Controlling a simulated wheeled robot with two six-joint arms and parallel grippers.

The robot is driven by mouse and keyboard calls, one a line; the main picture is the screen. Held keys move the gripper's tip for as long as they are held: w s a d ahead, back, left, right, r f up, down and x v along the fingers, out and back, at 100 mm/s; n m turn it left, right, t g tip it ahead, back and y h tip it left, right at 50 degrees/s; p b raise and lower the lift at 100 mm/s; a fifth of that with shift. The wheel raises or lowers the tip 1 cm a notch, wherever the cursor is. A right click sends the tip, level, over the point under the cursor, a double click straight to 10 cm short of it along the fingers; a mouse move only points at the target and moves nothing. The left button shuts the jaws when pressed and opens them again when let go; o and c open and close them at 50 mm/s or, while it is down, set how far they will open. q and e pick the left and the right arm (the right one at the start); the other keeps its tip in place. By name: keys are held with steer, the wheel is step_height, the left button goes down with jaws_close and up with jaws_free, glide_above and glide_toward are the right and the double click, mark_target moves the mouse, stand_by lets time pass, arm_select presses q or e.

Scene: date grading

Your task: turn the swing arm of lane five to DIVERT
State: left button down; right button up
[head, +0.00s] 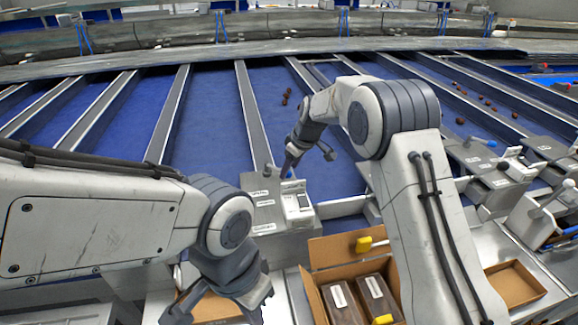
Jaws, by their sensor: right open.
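A grey control box (262,216) with small white labels stands at the front end of a blue lane, in the middle of the head view. The label text is too small to read. My left gripper (218,308) hangs open and empty at the bottom, in front of the box.
Blue lanes (212,115) with grey dividers run back, a few dates (287,96) on one. Another control box (475,158) with a blue-tipped lever (491,144) stands right. An open carton (318,262) with dark packs and a yellow-handled tool (370,244) sits in front.

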steer(key=shift+x, duration=0.75)
jaws_close()
stand_by(0.9)
